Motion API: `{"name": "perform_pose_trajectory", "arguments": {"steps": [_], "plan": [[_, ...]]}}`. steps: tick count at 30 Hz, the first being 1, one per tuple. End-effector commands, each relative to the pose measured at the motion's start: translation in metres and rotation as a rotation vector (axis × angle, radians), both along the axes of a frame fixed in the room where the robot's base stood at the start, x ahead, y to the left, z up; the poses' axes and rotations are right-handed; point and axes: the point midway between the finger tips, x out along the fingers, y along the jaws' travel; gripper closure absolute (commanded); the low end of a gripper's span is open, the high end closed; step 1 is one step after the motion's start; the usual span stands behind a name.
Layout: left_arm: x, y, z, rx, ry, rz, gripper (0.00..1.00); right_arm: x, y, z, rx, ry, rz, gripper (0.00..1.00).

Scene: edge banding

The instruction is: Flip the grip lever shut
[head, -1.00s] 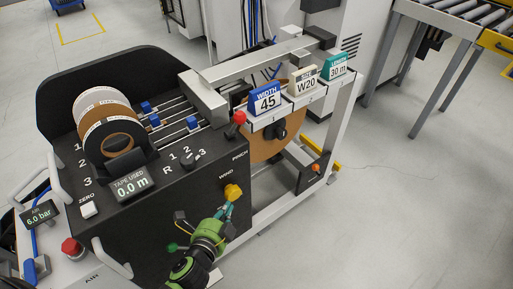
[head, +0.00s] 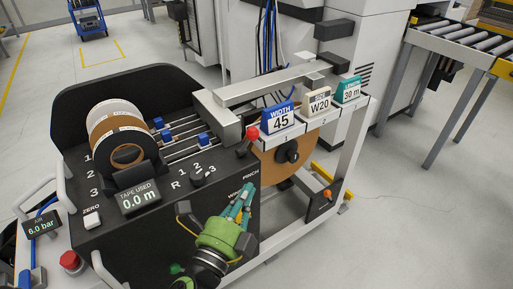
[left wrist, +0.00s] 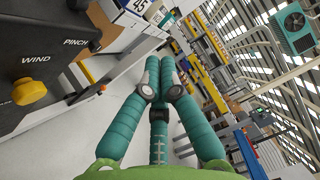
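A lever with a red knob (head: 252,133) stands upright on the machine's front edge, near the PINCH label. A small orange lever (head: 327,194) sits on a black box low on the right side of the frame. No label reading "grip" is legible, so I cannot tell which is the grip lever. My left gripper (head: 245,194), with teal fingers, is in front of the black panel, below the red knob and apart from it. In the left wrist view its fingertips (left wrist: 160,80) come together with nothing between them. My right gripper is not in view.
The yellow WIND knob (left wrist: 30,92) is close to my left gripper; in the head view the gripper hides it. A roller conveyor (head: 450,50) stands at the right. The floor on the right is clear.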

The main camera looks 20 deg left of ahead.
Motion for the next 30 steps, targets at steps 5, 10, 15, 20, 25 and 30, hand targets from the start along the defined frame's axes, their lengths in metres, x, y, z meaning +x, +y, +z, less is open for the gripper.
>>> {"name": "perform_pose_trajectory", "arguments": {"steps": [5, 10, 15, 20, 25, 30], "plan": [[0.025, -0.002, 0.007, 0.002, -0.003, 0.001, 1.0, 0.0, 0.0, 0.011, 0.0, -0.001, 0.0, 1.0], [0.06, -0.005, 0.011, 0.001, -0.003, 0.001, 1.0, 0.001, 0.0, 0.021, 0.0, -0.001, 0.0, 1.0], [0.094, -0.007, 0.014, 0.001, -0.001, 0.001, 1.0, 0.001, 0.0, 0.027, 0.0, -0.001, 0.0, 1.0], [0.113, 0.008, 0.017, 0.003, 0.001, 0.001, 1.0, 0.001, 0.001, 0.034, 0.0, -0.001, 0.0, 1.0], [0.122, 0.017, 0.018, 0.0, 0.002, 0.0, 1.0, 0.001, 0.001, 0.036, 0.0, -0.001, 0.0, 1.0], [0.124, 0.019, 0.018, -0.001, 0.002, 0.0, 1.0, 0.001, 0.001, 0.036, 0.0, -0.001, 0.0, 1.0]]}}
